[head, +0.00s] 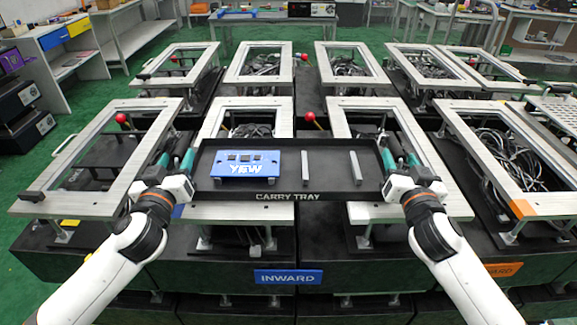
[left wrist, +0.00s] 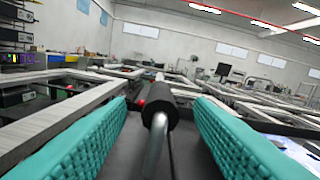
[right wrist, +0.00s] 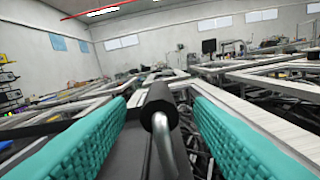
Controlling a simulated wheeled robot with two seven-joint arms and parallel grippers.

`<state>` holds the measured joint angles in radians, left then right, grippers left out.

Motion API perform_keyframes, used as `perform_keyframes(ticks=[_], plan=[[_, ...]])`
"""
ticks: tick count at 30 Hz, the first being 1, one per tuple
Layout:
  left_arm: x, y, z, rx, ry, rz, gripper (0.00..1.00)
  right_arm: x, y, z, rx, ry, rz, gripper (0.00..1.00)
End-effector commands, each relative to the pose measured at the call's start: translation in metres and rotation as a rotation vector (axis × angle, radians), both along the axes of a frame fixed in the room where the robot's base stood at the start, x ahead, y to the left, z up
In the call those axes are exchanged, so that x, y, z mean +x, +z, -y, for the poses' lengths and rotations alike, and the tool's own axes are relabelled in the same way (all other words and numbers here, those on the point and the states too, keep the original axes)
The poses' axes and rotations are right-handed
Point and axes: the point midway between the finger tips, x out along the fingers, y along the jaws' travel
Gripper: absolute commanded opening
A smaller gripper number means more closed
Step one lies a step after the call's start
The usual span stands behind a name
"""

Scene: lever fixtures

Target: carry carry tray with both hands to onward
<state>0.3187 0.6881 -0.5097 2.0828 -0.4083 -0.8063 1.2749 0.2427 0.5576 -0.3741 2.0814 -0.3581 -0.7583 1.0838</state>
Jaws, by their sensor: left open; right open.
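The black carry tray (head: 330,168) sits centred between my arms in the head view, its front lettered CARRY TRAY. It bears a blue block (head: 245,166) with white lettering and two grey bars (head: 305,167). My left gripper (head: 177,160) is at the tray's left end, open. In the left wrist view a dark handle grip (left wrist: 158,97) on a bent metal rod stands between the teal pads, apart from both. My right gripper (head: 401,160) is open at the right end. The right handle (right wrist: 158,105) likewise stands between its pads without visible contact.
A blue INWARD sign (head: 288,277) is on the front below the tray. An orange sign (head: 503,269) ending in WARD is at right, partly hidden by my arm. Metal frames (head: 80,165) surround the tray; red-knobbed levers (head: 310,117) stand behind it.

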Motion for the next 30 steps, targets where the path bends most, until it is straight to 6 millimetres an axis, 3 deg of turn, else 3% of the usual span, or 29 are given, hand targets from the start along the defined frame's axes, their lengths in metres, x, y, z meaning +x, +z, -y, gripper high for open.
perform_keyframes(ticks=[3,9,20,21,30], plan=[[0.021,0.001,0.0,0.0,0.001,0.002,0.48,0.021,0.001,0.0,-0.001,0.0,0.002,0.48],[0.04,0.0,0.0,-0.001,-0.001,0.0,0.48,0.04,0.0,0.0,0.0,0.0,0.0,0.48],[0.045,0.0,0.0,0.0,0.0,-0.001,0.48,0.045,0.0,0.0,0.001,0.001,0.0,0.48],[0.045,0.0,0.0,0.0,0.0,-0.001,0.46,0.045,0.0,0.0,0.001,0.0,0.0,0.46],[0.045,0.0,0.0,0.0,0.0,-0.001,0.0,0.045,0.0,0.0,0.001,0.0,0.0,0.0]])
